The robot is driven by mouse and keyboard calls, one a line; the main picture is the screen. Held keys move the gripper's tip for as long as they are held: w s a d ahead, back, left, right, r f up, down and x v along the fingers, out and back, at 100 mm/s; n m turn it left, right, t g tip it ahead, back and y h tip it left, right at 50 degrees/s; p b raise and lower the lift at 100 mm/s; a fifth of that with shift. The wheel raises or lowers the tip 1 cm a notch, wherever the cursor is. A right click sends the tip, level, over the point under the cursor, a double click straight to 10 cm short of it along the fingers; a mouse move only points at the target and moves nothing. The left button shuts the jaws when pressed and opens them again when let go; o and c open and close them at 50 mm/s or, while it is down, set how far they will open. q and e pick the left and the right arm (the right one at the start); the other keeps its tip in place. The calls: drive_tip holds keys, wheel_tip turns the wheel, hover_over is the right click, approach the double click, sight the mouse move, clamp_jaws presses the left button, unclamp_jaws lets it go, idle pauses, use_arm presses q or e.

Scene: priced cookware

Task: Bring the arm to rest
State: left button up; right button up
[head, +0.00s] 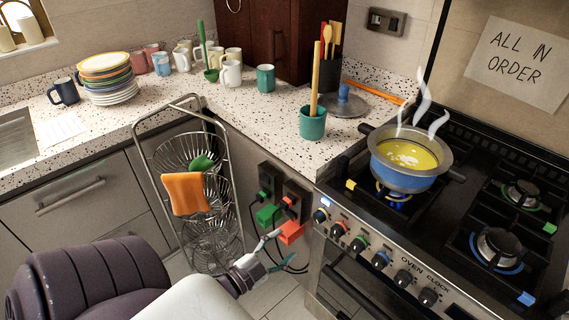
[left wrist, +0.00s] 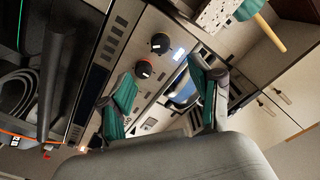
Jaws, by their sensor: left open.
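My left gripper (head: 274,252) is low in front of the cabinet corner in the head view, left of the oven front and below the counter. Its jaws are open and nothing shows between them. In the left wrist view the two teal-padded fingers (left wrist: 163,75) stand apart, with the stove's knobs and front panel behind them. My left arm reaches in from the bottom left. My right gripper is in neither view.
A steaming pot (head: 410,160) of yellow soup sits on a lit burner. Plugs with green (head: 267,215) and red (head: 291,231) blocks and hanging cables are close to my gripper. A wire basket rack (head: 190,152) with an orange cloth (head: 185,194) stands to its left.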

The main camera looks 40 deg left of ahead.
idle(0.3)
use_arm(q)
drive_tip(key=s+d+f+n+g, duration=0.1)
drive_tip(key=s+f+g, duration=0.15)
drive_tip(key=f, duration=0.55)
drive_tip(key=s+d+f+n+g+y, duration=0.1)
drive_tip(key=s+f+n+g, duration=0.15)
drive_tip(key=f, duration=0.55)
drive_tip(key=s+d+f+n+g, duration=0.1)
drive_tip(key=s+f+g, duration=0.15)
drive_tip(key=f, duration=0.65)
drive_tip(key=s+d+f+n+g, duration=0.1)
drive_tip(key=s+d+f+g, duration=0.2)
drive_tip(key=s+f, duration=0.5)
drive_tip(key=s+d+f+n+g, duration=0.1)
drive_tip(key=s+d+f+g, duration=0.3)
drive_tip(key=s+f, duration=0.5)
drive_tip(key=s+g, duration=0.2)
drive_tip(key=s, duration=0.5)
drive_tip(key=shift+f, duration=0.15)
